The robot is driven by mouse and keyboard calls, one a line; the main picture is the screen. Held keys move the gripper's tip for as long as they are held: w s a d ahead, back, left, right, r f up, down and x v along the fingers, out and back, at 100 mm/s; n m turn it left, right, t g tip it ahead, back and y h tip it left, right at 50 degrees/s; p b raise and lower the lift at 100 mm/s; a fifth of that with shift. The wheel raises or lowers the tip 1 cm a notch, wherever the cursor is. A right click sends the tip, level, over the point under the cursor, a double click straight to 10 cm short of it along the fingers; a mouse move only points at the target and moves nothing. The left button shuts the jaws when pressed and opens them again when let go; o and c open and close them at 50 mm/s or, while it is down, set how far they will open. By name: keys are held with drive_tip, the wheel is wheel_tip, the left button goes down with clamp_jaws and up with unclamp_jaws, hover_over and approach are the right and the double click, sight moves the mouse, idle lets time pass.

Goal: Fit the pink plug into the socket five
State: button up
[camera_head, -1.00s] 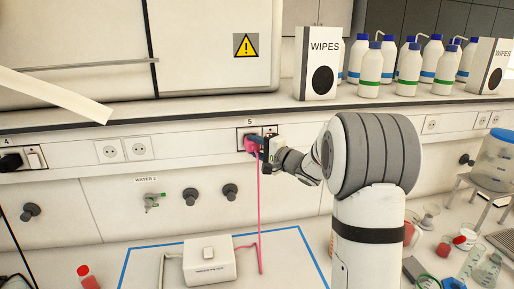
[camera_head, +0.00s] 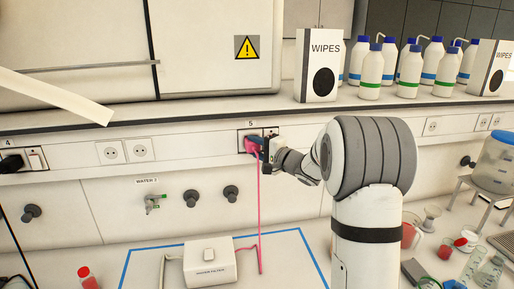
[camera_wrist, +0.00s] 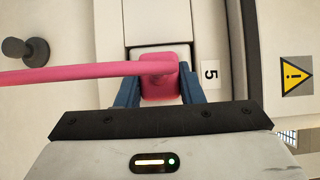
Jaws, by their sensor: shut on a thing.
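The pink plug (camera_head: 252,145) is at socket five, under the "5" label, with its pink cord hanging down to the bench. In the wrist view the pink plug (camera_wrist: 160,88) sits between the blue fingers of my gripper (camera_wrist: 160,92), which is shut on it. My gripper also shows in the head view (camera_head: 262,146), at the wall strip. Socket five (camera_head: 243,133) is mostly hidden by the plug and gripper; its pale plate (camera_wrist: 160,54) shows past the plug in the wrist view. How deep the plug sits cannot be told.
A white water filter box (camera_head: 209,261) stands on the blue-framed mat below. Socket four at the left holds a black plug (camera_head: 12,162). Taps (camera_head: 190,198) stick out below the strip. A wipes box (camera_head: 319,65) and several bottles stand on the shelf above.

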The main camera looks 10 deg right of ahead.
drive_tip(key=o, duration=1.2)
drive_tip(key=shift+o, duration=0.2)
drive_tip(key=shift+s, duration=0.1)
drive_tip(key=s+d+f+n+h+b, duration=0.1)
drive_tip(key=s+d+h+b, duration=0.5)
drive_tip(key=s+h, duration=0.4)
drive_tip(key=s+a+f+n+g, duration=0.2)
drive_tip(key=s+f+n+g, duration=0.1)
drive_tip(key=s, duration=0.7)
drive_tip(key=s+a+f+n+g+b, duration=0.1)
drive_tip(key=s+a+f+n+g, duration=0.1)
drive_tip(key=s+f+n+g, duration=0.2)
drive_tip(key=s+a+f+n+g+b, duration=0.1)
drive_tip(key=s+f, duration=0.8)
drive_tip(key=s, duration=0.9)
drive_tip(key=a+n+g, duration=0.1)
drive_tip(key=n+g, duration=0.1)
drive_tip(key=g, duration=0.1)
drive_tip(key=shift+a+g, duration=0.2)
drive_tip(key=shift+g, duration=0.1)
